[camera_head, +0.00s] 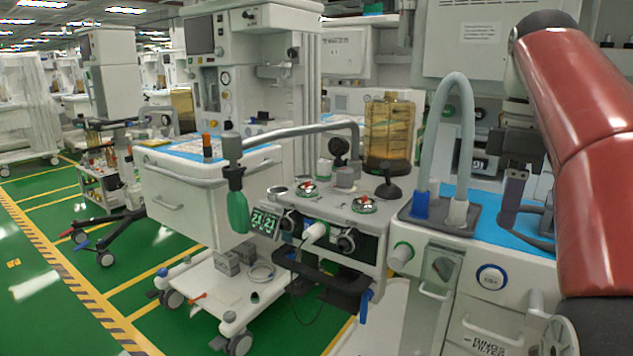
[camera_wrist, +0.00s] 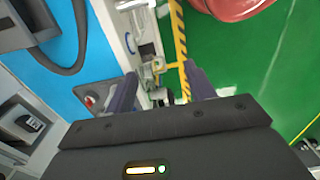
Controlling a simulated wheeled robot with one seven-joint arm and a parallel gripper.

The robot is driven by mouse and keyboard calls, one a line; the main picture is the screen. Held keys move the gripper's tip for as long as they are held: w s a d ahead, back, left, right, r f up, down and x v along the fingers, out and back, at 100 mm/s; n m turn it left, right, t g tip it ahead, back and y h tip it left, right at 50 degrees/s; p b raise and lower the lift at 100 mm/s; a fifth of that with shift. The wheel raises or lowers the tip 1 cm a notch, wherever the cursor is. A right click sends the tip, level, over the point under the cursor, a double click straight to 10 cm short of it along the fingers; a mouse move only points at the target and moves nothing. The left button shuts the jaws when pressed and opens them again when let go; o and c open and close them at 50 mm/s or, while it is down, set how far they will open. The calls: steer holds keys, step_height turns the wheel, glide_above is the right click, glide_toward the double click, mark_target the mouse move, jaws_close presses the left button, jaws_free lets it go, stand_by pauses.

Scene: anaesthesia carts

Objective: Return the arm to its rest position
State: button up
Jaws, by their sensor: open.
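My red arm (camera_head: 585,130) reaches in from the right side of the head view. My gripper (camera_head: 528,205) hangs from it over the blue-topped cart (camera_head: 460,258) on the right, and the arm partly covers that cart. In the wrist view my gripper (camera_wrist: 160,88) has its two purple-grey fingers spread apart. Nothing shows between the fingers but the cart edge and the floor beyond. I see no object held.
A grey curved hose (camera_head: 455,95) stands on the cart top left of my gripper. The anaesthesia unit with an amber container (camera_head: 388,130) stands further left. Green floor (camera_head: 50,270) with yellow lines lies open at the left. A black cable (camera_wrist: 70,60) shows on the blue top.

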steer(key=s+a+f+m+t, duration=0.1)
steer(key=s+a+f+m, duration=0.2)
steer(key=f, duration=0.5)
steer(key=s+a+f+m+t, duration=0.2)
steer(key=s+a+f+m, duration=0.2)
steer(key=f, duration=0.4)
steer(key=s+a+f+m+t, duration=0.2)
steer(key=s+a+f+m, duration=0.2)
steer(key=s+f, duration=0.3)
step_height(320, 180, down, 2)
steer(key=shift+a+f, duration=0.1)
steer(key=shift+a, duration=0.35)
